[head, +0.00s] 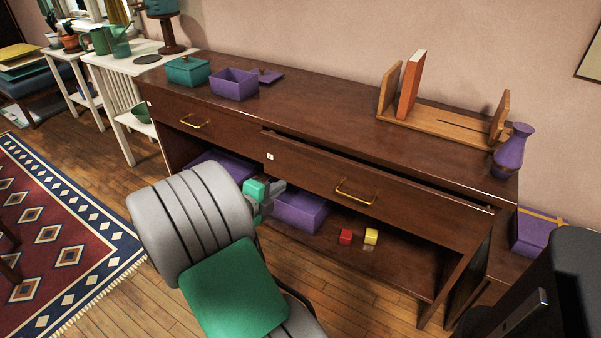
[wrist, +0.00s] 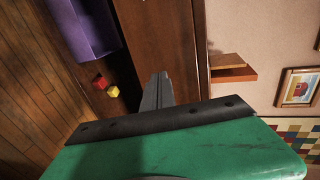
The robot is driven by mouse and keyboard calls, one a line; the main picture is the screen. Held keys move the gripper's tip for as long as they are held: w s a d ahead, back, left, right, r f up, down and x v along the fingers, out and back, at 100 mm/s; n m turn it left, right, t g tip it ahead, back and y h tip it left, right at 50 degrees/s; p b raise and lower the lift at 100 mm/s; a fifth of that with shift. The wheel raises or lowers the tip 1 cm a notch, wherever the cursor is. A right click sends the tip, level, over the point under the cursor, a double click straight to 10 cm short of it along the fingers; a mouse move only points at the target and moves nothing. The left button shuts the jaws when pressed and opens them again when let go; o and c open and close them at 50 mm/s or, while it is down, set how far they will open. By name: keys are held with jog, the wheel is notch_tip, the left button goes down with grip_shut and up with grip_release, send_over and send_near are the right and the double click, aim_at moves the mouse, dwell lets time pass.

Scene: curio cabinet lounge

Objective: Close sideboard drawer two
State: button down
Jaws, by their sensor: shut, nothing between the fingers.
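The brown wooden sideboard (head: 330,118) stands along the wall with two drawers side by side. The right drawer (head: 400,196) has a brass handle (head: 355,192) and a small white label at its upper left. It stands out a little, with a dark gap along its top edge. The left drawer (head: 222,128) looks flush. My gripper (head: 278,187) is shut and empty, in front of the right drawer's lower left part. In the wrist view my shut fingers (wrist: 158,88) point at brown wood; I cannot tell whether they touch it.
On the open shelf below are a purple bin (head: 300,211), a red cube (head: 345,237) and a yellow cube (head: 371,236). On top stand a teal box (head: 187,71), a purple box (head: 234,86), a wooden book rack (head: 440,122) and a purple vase (head: 511,152).

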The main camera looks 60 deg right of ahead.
aim_at(306, 168)
jog(key=x, duration=1.1)
jog(key=shift+s+d+r, duration=0.15)
jog(key=shift+d+r, duration=0.15)
jog(key=shift+d, duration=0.3)
